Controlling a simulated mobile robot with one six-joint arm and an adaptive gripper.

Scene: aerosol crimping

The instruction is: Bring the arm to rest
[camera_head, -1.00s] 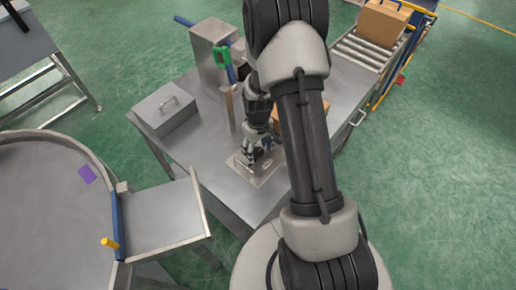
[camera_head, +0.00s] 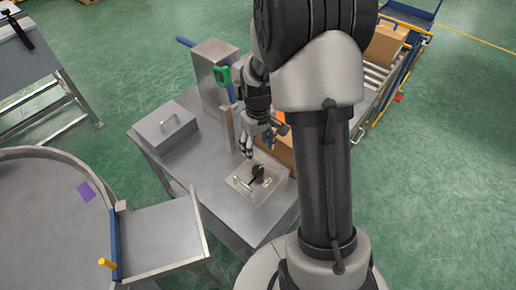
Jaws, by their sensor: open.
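My gripper (camera_head: 256,146) hangs above the far edge of a small plate (camera_head: 243,186) on the metal table (camera_head: 212,181). It is open, and I see nothing between its fingers. A small dark object (camera_head: 258,171) and a thin light piece lie on the plate, apart from the gripper. My arm crosses the right half of the view and hides part of the table.
A cardboard box (camera_head: 279,148) is close beside my gripper. Another box (camera_head: 385,42) sits on the roller conveyor. A round table (camera_head: 45,215) is at left.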

